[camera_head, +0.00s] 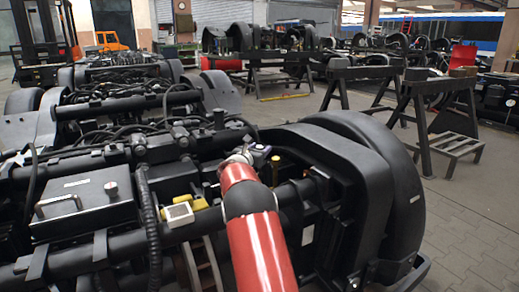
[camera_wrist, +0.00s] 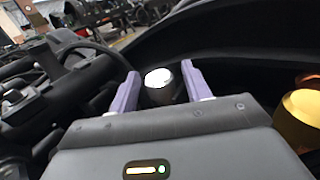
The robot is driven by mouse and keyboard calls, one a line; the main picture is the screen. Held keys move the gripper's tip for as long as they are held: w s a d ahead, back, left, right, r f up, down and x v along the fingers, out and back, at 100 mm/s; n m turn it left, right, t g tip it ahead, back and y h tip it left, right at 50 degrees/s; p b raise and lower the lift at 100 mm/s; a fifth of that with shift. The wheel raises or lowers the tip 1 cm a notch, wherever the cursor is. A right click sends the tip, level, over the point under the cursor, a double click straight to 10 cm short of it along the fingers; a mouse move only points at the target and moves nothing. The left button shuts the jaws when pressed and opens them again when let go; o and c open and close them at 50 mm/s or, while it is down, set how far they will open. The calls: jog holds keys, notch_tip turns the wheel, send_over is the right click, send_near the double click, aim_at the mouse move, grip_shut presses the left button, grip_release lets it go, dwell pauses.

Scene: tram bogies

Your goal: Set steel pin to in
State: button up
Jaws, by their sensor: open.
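My gripper (camera_wrist: 160,70) shows in the wrist view with two purple fingers spread apart. A short round piece with a bright metallic top, which looks like the steel pin (camera_wrist: 158,78), stands between the fingers. Gaps show beside it, and its lower part is hidden behind the gripper body. In the head view my gripper (camera_head: 260,151) is at the far end of my red arm, over the black bogie (camera_head: 105,238) near its large wheel guard. I cannot make out the pin there.
A yellow-topped cylinder (camera_wrist: 302,115) is close on the right of my gripper. The curved black guard (camera_head: 385,165) rises to the right. A control box (camera_head: 83,203), hoses and a small white-and-yellow device (camera_head: 180,213) are on the left. Trestles (camera_head: 445,100) stand on open floor behind.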

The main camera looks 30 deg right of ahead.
grip_shut()
jog(key=a, duration=1.3)
jog(key=shift+w+a, duration=0.25)
jog(key=shift+w, duration=0.15)
grip_release()
notch_tip(320, 180, up, 20)
jog(key=p, duration=0.4)
jog(key=shift+o, duration=0.2)
